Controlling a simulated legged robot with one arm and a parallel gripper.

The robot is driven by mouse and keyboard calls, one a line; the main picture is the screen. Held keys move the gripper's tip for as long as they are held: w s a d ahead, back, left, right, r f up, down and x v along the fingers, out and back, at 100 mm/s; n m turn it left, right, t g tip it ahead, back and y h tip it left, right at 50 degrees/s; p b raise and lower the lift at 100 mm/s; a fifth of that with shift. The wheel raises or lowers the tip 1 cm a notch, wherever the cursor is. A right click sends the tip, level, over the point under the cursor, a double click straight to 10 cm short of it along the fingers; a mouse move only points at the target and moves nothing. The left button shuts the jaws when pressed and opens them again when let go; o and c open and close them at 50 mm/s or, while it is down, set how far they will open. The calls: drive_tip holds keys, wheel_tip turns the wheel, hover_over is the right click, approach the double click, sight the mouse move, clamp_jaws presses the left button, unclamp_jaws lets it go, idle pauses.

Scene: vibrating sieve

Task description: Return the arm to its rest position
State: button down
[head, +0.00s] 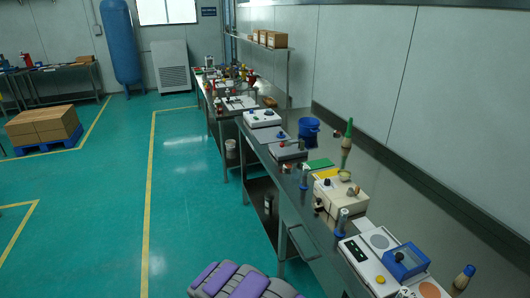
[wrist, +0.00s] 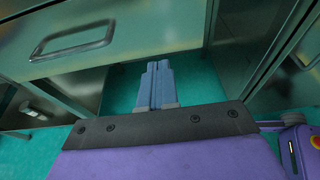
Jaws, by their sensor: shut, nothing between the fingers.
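My gripper (wrist: 157,88) shows in the middle of the wrist view. Its two blue-grey fingers lie side by side, shut with nothing between them. Just below them in that view are a dark bolted bar and a purple panel, which look like parts of my own body. Purple and grey parts of my own body also show at the bottom edge of the head view. The gripper itself cannot be made out in the head view. The gripper is over the green floor (wrist: 120,92), apart from the bench front.
A long workbench (head: 300,238) with instruments runs along the right. A blue-fronted device (head: 404,262) and a beige box (head: 340,196) stand on it. A metal drawer front with a handle (wrist: 72,41) is close in the wrist view. Open green floor (head: 195,215) lies left.

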drive_tip(key=s+d+r+m+g+y, duration=0.1)
drive_tip(key=s+d+r+m+g, duration=0.15)
drive_tip(key=d+r+m, duration=0.4)
drive_tip(key=s+d+r+m+g, duration=0.1)
drive_tip(key=s+d+r+g, duration=0.2)
drive_tip(key=r, duration=0.6)
drive_tip(key=s+d+r+m+g+y, duration=0.1)
drive_tip(key=s+d+r+m+g, duration=0.1)
drive_tip(key=s+d+r+m, duration=0.45)
drive_tip(key=s+r+m+g+y, duration=0.1)
drive_tip(key=s+r+m+y, duration=0.4)
drive_tip(key=s+r, duration=0.6)
drive_tip(key=s+a+m+t+y, duration=0.2)
drive_tip(key=s+a+y, duration=0.5)
drive_tip(key=s+a, duration=0.4)
drive_tip(key=s, duration=0.4)
drive_tip(key=shift+f, duration=0.2)
drive_tip(key=shift+s+a+t, duration=0.1)
drive_tip(key=shift+a+t, duration=0.05)
drive_tip(key=shift+t, duration=0.1)
